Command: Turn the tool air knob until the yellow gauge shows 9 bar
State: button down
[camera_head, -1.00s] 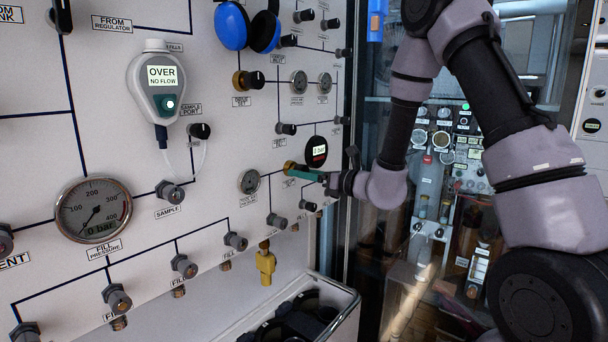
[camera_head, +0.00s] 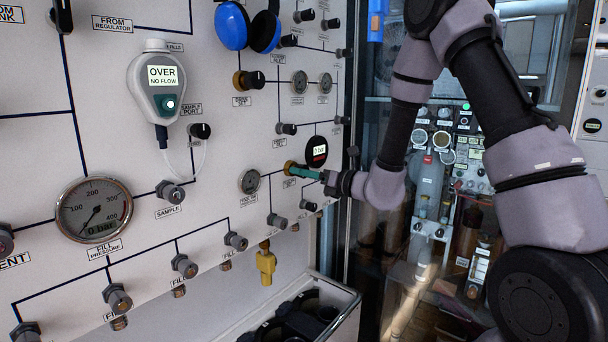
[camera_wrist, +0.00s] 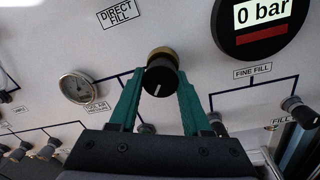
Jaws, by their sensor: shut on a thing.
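My gripper (camera_wrist: 160,95) is shut on a black knob (camera_wrist: 160,80) with a brass collar, one teal finger on each side. The knob's white mark points down toward my gripper. The label below it in the head view is too small to read, so I cannot confirm that it says tool air. In the head view my gripper (camera_head: 300,172) reaches the panel from the right and covers much of the knob. A small round dial gauge (camera_wrist: 77,87) is left of the knob; it also shows in the head view (camera_head: 249,181). Its reading is unclear. No gauge looks clearly yellow.
A black digital gauge (camera_wrist: 262,22) reading 0 bar is up and right of the knob. A black fine fill knob (camera_wrist: 298,110) is to the right. Several fill valves (camera_head: 236,241) line the lower panel. A box (camera_head: 335,310) stands below. A glass door (camera_head: 370,230) is at the right.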

jog(key=shift+c, duration=1.8)
grip_release()
jog(key=v, duration=1)
jog(key=shift+s+d, duration=0.2)
jog(key=shift+d, duration=0.15)
